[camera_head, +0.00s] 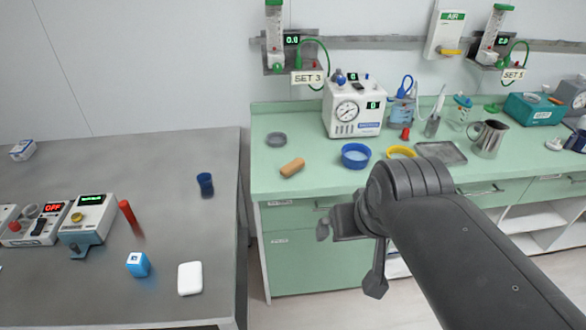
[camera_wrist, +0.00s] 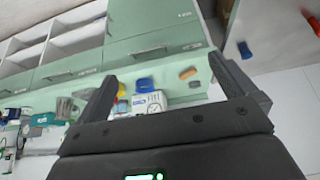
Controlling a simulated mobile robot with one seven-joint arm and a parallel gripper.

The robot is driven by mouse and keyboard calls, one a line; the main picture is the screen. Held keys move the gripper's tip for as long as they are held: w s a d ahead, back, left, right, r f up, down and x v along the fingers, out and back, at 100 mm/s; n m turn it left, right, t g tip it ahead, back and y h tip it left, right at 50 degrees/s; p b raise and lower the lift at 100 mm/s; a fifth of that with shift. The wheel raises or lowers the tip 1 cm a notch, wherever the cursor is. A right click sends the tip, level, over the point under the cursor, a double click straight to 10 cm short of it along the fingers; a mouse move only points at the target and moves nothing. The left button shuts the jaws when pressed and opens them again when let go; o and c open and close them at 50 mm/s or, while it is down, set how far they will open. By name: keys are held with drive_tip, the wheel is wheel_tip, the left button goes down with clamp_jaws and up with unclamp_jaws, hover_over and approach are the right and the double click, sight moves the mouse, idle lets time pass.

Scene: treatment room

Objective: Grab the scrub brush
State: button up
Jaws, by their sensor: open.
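A tan, rounded block (camera_head: 292,167), which looks like the scrub brush though its bristles cannot be made out, lies near the left front edge of the green counter (camera_head: 310,182). It also shows, small, in the wrist view (camera_wrist: 187,73), in the gap between the fingers. My gripper (camera_head: 348,258) is in front of the counter, right of the block and nearer to the camera. In the wrist view my gripper (camera_wrist: 162,70) has its fingers spread wide, with nothing between them and well short of the counter.
A blue bowl (camera_head: 356,163), a yellow ring (camera_head: 401,151) and a grey round dish (camera_head: 276,139) are near the block. A white gauge box (camera_head: 345,128) stands behind. A grey table (camera_head: 150,180) with devices is at left, a narrow gap from the counter.

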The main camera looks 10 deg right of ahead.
drive_tip(key=w+a+r+n+g, duration=0.15)
drive_tip(key=w+r, duration=0.25)
drive_tip(key=w, duration=0.7)
drive_tip(key=n+g, duration=0.4)
drive_tip(key=n, duration=0.2)
hover_over(293, 164)
wheel_tip(293, 164, down, 14)
wheel_tip(293, 164, down, 10)
drive_tip(key=shift+s+a, duration=0.1)
drive_tip(key=c, duration=0.8)
drive_tip(key=shift+r, duration=0.15)
